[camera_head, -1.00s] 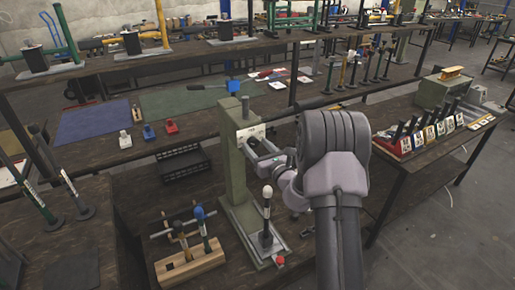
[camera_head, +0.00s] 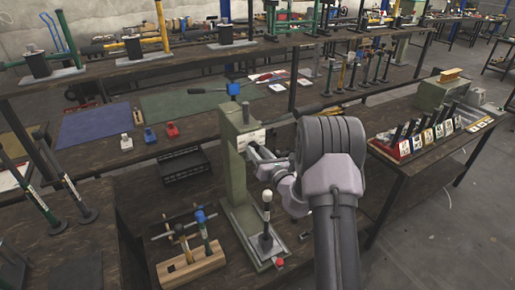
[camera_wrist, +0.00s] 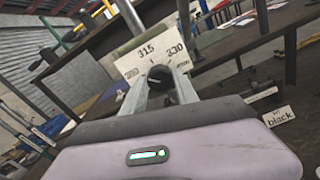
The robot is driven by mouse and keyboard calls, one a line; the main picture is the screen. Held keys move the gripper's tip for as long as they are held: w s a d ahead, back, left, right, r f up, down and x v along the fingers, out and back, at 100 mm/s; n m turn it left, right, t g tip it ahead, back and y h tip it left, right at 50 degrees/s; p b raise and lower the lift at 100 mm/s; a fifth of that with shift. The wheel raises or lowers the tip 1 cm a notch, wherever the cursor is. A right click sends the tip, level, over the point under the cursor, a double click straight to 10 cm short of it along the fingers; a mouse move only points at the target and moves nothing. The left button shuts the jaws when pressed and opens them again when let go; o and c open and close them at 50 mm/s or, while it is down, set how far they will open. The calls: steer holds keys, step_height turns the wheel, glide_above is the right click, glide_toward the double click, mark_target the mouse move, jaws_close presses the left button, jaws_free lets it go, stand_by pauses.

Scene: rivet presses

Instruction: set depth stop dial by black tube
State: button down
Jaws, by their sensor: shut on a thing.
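The depth stop dial is a dark knob (camera_wrist: 160,77) in front of a white scale plate (camera_wrist: 150,57) marked 315 and 330, with another number at left partly hidden. The plate also shows on the green press column (camera_head: 232,150) in the head view. My gripper (camera_wrist: 162,92) has its two fingers on either side of the knob and is shut on it. In the head view my gripper (camera_head: 258,158) reaches the column from the right; the knob is hidden there. A small card reading "black" (camera_wrist: 280,116) lies at the right of the wrist view.
A post with a white top (camera_head: 267,213) stands on the press base below my gripper. A wooden rack of tools (camera_head: 190,262) is at its left. A black tray (camera_head: 185,165) lies behind. A row of cards (camera_head: 430,135) is on the right bench.

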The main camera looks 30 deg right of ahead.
steer(key=m+p, duration=0.4)
steer(key=m, duration=0.1)
steer(key=shift+r+p, duration=0.1)
steer(key=shift+p, duration=0.2)
steer(key=shift+m+p, duration=1.2)
steer(key=shift+m, duration=0.8)
steer(key=shift+f, duration=0.2)
steer(key=c, duration=0.9)
jaws_free()
steer(key=s, duration=0.5)
steer(key=s+p, duration=0.1)
steer(key=s, duration=1.1)
steer(key=shift+s+d, duration=0.2)
steer(key=shift+d, duration=0.15)
steer(key=shift+r, duration=0.1)
